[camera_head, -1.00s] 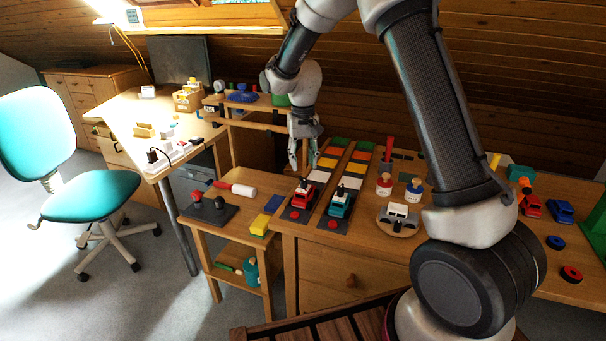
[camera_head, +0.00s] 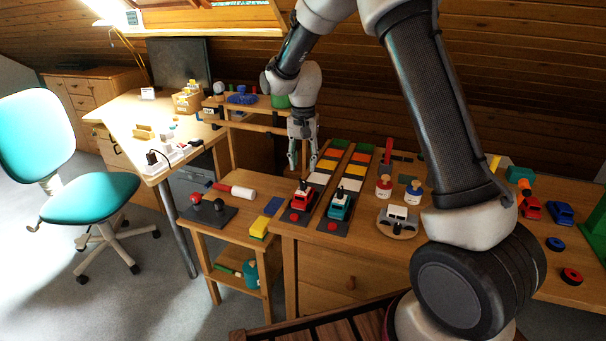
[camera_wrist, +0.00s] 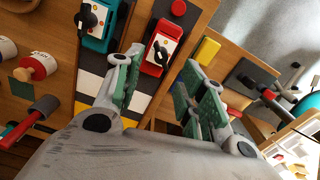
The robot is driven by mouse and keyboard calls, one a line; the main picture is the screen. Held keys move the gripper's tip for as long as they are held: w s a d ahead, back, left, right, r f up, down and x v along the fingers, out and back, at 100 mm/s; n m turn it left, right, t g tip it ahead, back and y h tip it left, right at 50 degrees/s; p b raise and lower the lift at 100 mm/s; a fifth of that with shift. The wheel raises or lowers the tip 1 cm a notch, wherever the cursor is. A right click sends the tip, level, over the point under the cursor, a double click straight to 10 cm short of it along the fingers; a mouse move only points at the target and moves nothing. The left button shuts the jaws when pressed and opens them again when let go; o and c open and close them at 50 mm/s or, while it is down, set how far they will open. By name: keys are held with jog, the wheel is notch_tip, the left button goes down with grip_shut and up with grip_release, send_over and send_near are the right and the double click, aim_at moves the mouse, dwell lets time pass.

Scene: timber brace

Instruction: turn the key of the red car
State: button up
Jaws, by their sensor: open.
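The red car (camera_head: 303,197) sits at the near end of the left dark track on the bench. In the wrist view the red car (camera_wrist: 163,47) lies beyond and between my fingers, with a black key (camera_wrist: 158,52) on its white top panel. The teal car (camera_head: 340,205) stands on the track beside it, with its own black key; it also shows in the wrist view (camera_wrist: 97,25). My gripper (camera_head: 302,166) is open and empty, above the far side of the bench, behind the red car and apart from it. Its two fingers show in the wrist view (camera_wrist: 160,90).
Coloured tiles (camera_head: 328,164) lie along both tracks behind the cars. A red-handled tool (camera_head: 388,152), stamp-like pieces (camera_head: 384,186) and a round board with a white car (camera_head: 397,218) stand to the right. A lower side table (camera_head: 238,228) holds a two-knob panel.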

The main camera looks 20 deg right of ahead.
aim_at(303, 181)
jog(key=shift+w+f+m, duration=0.1)
jog(key=shift+f+m, duration=0.05)
jog(key=shift+m, duration=0.35)
notch_tip(303, 181, down, 8)
jog(key=shift+r, duration=0.25)
